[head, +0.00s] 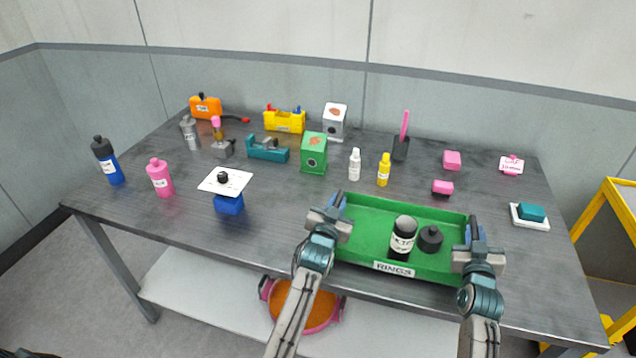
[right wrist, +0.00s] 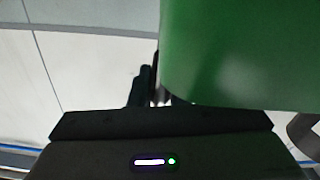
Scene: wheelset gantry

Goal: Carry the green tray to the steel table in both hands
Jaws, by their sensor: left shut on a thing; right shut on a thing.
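My left gripper (head: 336,212) is shut on the tray's left end. My right gripper (head: 474,240) is shut on its right end. The tray is at the front right part of the steel table (head: 270,228); I cannot tell whether it rests on the top or hangs just above it. In the right wrist view the tray's green wall (right wrist: 240,50) fills the upper right.
A teal block on a white dish (head: 530,213) is to the right. A yellow frame (head: 622,205) stands right of the table.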

